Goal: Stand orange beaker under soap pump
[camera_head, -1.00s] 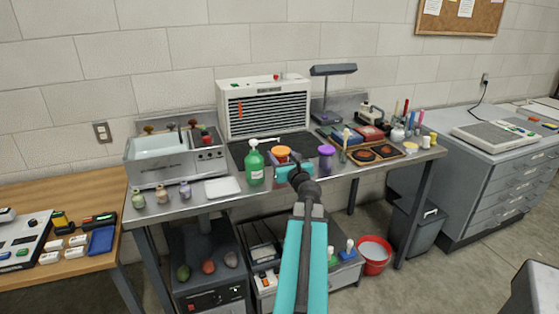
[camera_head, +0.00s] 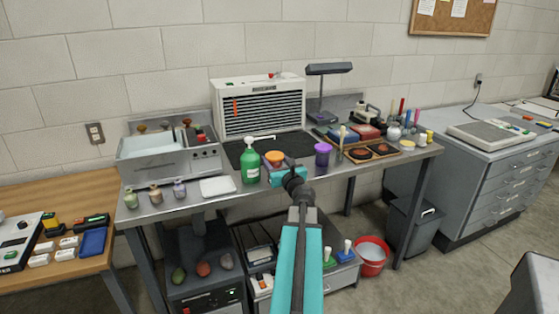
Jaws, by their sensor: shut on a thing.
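The green soap pump bottle (camera_head: 250,166) stands upright near the front of the metal bench, its white spout (camera_head: 262,138) pointing right. The orange beaker (camera_head: 275,157) is just right of the bottle, below and close to the spout's tip. My gripper (camera_head: 279,170) is shut on the beaker and reaches in from the front right. My gripper and wrist hide the beaker's lower part, so I cannot tell whether its base touches the bench.
A purple beaker (camera_head: 322,155) stands to the right of my gripper. A white tray (camera_head: 217,187) lies left of the bottle. A white louvred unit (camera_head: 262,105) stands behind. Several small bottles and a sink (camera_head: 160,150) are at the left.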

